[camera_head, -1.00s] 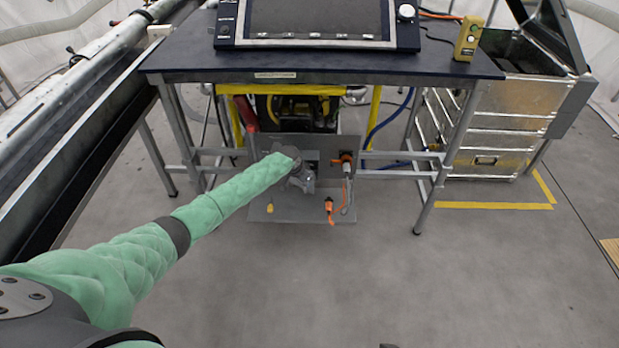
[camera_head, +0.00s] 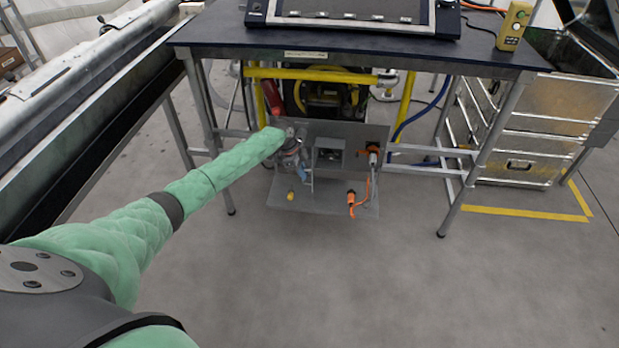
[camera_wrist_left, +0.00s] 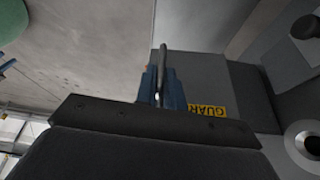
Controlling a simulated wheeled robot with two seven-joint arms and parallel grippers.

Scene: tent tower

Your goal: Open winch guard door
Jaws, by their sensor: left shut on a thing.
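A grey panel (camera_head: 320,200) stands low under the workbench, with a small grey box (camera_head: 330,153) with an open-looking front in its middle. My left gripper (camera_head: 296,163) is at the panel's left part, just left of the box. In the left wrist view its bluish fingers (camera_wrist_left: 161,88) are shut on a thin dark bar, the handle (camera_wrist_left: 164,60). Beside it is the dark grey guard door (camera_wrist_left: 235,85) with a yellow label (camera_wrist_left: 207,110) reading "GUAR". In the head view my gripper and arm largely hide the door, so its exact angle is unclear. My right gripper is not in view.
The workbench (camera_head: 360,58) overhangs the panel, its metal legs on both sides. Orange plugs (camera_head: 352,200) and a cable are on the panel's right. A yellow frame (camera_head: 310,75) is behind. Metal drawers (camera_head: 530,150) stand right. The floor in front is clear.

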